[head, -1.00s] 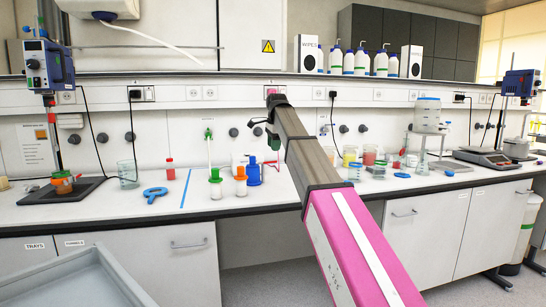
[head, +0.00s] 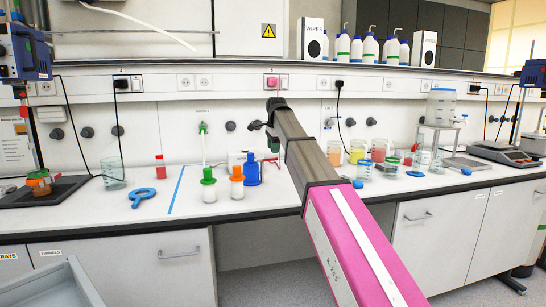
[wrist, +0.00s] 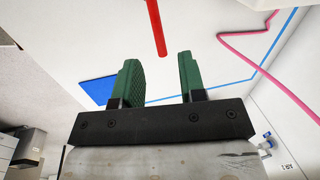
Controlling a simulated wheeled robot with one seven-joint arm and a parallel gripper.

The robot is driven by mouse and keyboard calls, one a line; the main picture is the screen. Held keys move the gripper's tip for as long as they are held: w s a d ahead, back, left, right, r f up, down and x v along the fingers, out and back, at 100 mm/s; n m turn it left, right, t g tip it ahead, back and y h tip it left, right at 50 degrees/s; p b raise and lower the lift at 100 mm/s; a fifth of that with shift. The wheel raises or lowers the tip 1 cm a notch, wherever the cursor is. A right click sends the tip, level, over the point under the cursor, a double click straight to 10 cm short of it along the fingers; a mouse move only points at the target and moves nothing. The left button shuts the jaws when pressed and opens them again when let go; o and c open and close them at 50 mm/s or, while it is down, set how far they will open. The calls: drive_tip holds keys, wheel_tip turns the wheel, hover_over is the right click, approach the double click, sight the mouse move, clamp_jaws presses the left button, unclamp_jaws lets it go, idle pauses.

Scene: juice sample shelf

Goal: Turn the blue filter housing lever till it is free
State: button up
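A blue housing-like body (head: 252,171) with a blue cap stands on the bench in the head view, just left of my arm. I cannot make out a lever on it there. My gripper (head: 274,143) hangs above and slightly right of it, apart from it, with green fingers. In the wrist view my gripper (wrist: 164,75) is open, with nothing between the fingers. A red rod (wrist: 157,28) shows ahead of the fingertips, not touching them. A flat blue patch (wrist: 98,92) lies left of the fingers; I cannot tell whether it belongs to the housing.
A green-capped bottle (head: 208,187) and an orange-capped bottle (head: 237,184) stand left of the blue body. A blue ring-headed tool (head: 142,197) lies farther left. Several beakers stand to the right. A pink hose (wrist: 262,55) crosses the wrist view. The bench front at left centre is clear.

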sight(267, 160)
drive_tip(key=shift+w+a+f, duration=0.1)
drive_tip(key=shift+w+f, duration=0.1)
drive_tip(key=shift+f, duration=0.9)
drive_tip(key=shift+w+a+f, duration=0.1)
drive_tip(key=shift+w+f, duration=0.1)
drive_tip(key=shift+f, duration=0.85)
clamp_jaws()
